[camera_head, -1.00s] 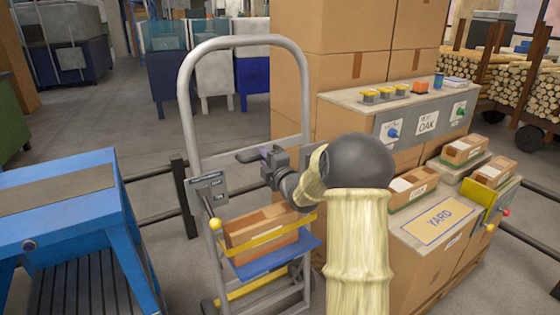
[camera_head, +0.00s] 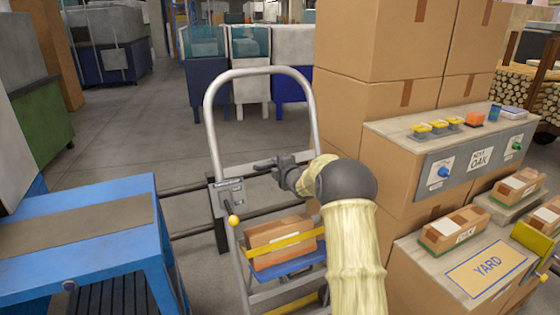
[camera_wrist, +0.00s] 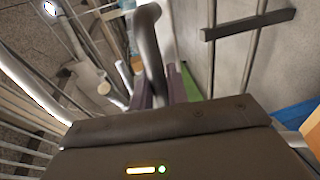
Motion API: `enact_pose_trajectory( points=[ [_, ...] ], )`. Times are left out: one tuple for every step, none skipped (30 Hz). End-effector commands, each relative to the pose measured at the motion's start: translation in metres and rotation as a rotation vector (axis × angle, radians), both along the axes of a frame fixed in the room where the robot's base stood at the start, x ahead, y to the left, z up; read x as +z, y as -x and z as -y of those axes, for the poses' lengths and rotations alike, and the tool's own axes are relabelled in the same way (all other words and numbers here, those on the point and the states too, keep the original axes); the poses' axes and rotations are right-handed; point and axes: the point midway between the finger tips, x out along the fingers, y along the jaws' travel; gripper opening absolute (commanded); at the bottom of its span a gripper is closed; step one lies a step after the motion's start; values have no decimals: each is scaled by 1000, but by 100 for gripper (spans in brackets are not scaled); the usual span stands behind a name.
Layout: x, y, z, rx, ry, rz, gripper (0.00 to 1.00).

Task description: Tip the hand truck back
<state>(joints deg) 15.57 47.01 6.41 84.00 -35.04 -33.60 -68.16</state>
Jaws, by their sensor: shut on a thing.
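The hand truck (camera_head: 211,125) is a grey tubular frame with a tall arched top, a crossbar and a small label plate. My gripper (camera_head: 268,165) is at the crossbar level, inside the arch, and shut on part of the hand truck. In the wrist view a grey tube of the truck (camera_wrist: 151,45) runs down close to the jaws; the exact contact is hidden.
A blue table (camera_head: 75,220) stands close on the left. Stacked cartons (camera_head: 360,110), a control box marked OAK (camera_head: 440,150) and a carton marked YARD (camera_head: 440,285) crowd the right. A dark rail (camera_head: 185,190) runs behind the truck. Open floor (camera_head: 130,140) lies beyond.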

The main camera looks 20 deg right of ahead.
Motion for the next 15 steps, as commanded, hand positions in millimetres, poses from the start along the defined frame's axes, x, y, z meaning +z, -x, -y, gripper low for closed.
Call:
enact_pose_trajectory(
  points=[
    [2, -2, -2, 2, -2, 5, 0],
    [2, -3, -2, 2, -2, 5, 0],
    [2, -3, -2, 3, -2, 6, 0],
    [2, -3, -3, 3, -2, 7, 0],
    [2, -3, -3, 4, -2, 8, 0],
    [3, -3, -4, 5, -2, 8, 0],
    [3, -3, -4, 5, -2, 9, 0],
    [3, -3, -4, 5, -2, 9, 0],
    [3, -3, -4, 5, -2, 10, 20],
    [3, -3, -3, 4, -2, 10, 26],
    [3, -3, -2, 4, -2, 10, 32],
    [3, -2, -2, 3, -2, 10, 34],
    [3, -2, -1, 2, -2, 9, 34],
    [3, -2, 0, 1, -2, 8, 34],
    [2, -2, 0, 1, -2, 8, 34]
  ],
)
